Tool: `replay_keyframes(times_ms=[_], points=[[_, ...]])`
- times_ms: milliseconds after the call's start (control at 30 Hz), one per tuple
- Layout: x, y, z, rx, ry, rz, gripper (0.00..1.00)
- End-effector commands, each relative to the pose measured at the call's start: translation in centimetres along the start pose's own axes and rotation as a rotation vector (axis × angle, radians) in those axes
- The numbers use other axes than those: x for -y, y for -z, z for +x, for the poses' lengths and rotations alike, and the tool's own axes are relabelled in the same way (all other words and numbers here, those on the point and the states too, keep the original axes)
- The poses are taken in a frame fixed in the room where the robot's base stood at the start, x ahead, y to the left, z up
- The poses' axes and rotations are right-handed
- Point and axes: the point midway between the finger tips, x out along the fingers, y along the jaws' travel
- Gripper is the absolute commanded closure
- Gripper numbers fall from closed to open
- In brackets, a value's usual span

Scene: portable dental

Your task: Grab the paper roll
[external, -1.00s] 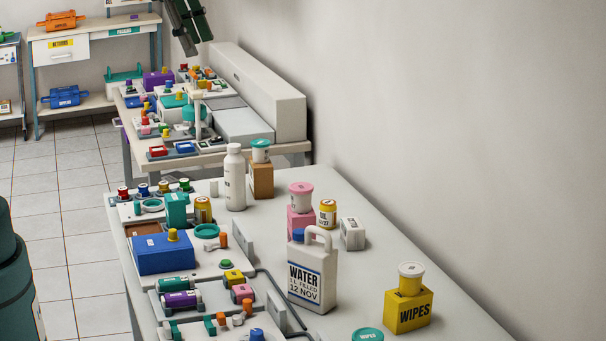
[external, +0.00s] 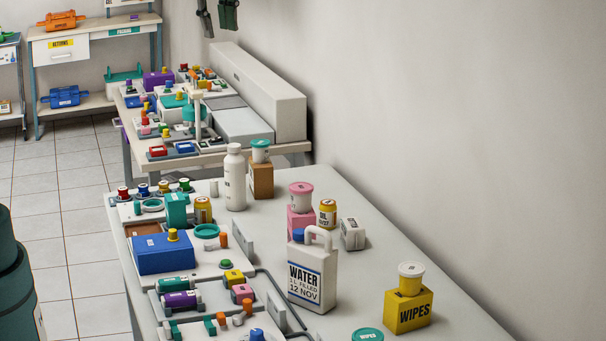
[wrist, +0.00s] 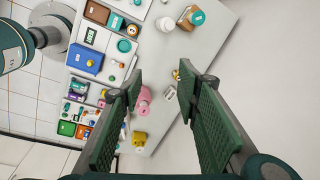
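No thing is plainly readable as a paper roll. A small white, rounded block with a dark label (external: 352,234), possibly the paper roll, lies on the near table right of the yellow-lidded jar. In the wrist view this white piece (wrist: 170,92) shows below and between the fingers, beside the pink container. My gripper (external: 215,25) shows at the top edge of the external view, high above the tables. In the wrist view my gripper (wrist: 160,75) is open, with its green pads wide apart and nothing between them.
A pink box with a lidded tub (external: 301,222), a yellow-lidded jar (external: 327,213) and a tall water jug (external: 312,275) stand close to the white piece. A yellow wipes box (external: 408,312) stands nearer the front. The table to the white piece's right is bare.

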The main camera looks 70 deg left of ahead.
Motion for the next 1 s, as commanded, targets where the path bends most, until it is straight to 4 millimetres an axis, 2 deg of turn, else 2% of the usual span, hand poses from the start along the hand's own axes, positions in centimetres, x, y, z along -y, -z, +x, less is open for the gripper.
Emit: replay_keyframes(times_ms=[200,500,700,1000], points=[[3.5,-4.5,2.2,0.002,-0.047,0.114,0.67],[7.2,-10.8,5.4,-0.012,-0.11,0.272,0.67],[8.6,-13.8,7.0,-0.026,-0.138,0.348,0.67],[9.8,-17.0,8.8,-0.043,-0.164,0.421,0.67]])
